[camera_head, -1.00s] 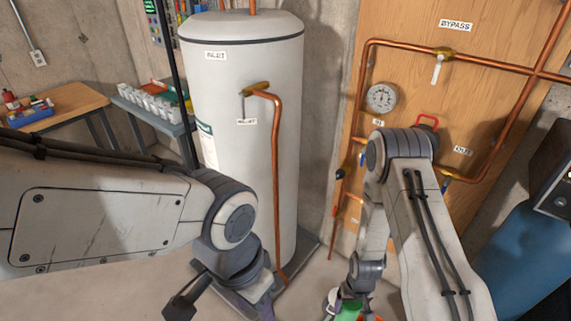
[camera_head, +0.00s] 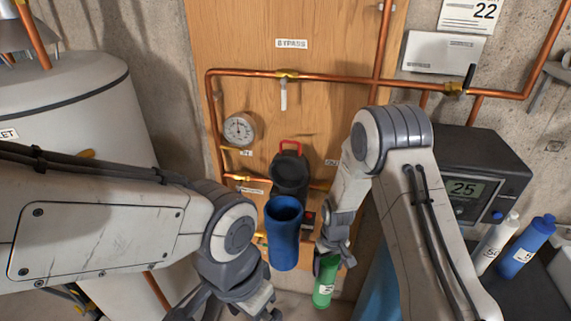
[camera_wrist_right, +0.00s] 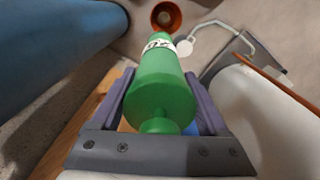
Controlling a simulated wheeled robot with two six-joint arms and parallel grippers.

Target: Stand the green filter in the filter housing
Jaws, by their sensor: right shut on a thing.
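The green filter (camera_head: 326,281) is a green cylinder with a white label. It hangs roughly upright from my right gripper (camera_head: 330,256), which is shut on its upper end. In the right wrist view the filter (camera_wrist_right: 160,85) lies between the two purple fingers (camera_wrist_right: 160,105). A blue open-topped cylinder (camera_head: 284,235), apparently the filter housing, stands left of the filter, with its mouth higher than the filter's visible body. The filter is outside it. My left gripper (camera_head: 237,305) is low in the head view, cut by the bottom edge, and its fingers are unclear.
A black cylinder with a red handle (camera_head: 290,172) is behind the blue cylinder on the wooden panel (camera_head: 240,40). Copper pipes (camera_head: 340,78) and a gauge (camera_head: 239,129) surround it. A white tank (camera_head: 70,100) stands left. White and blue bottles (camera_head: 525,247) stand right.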

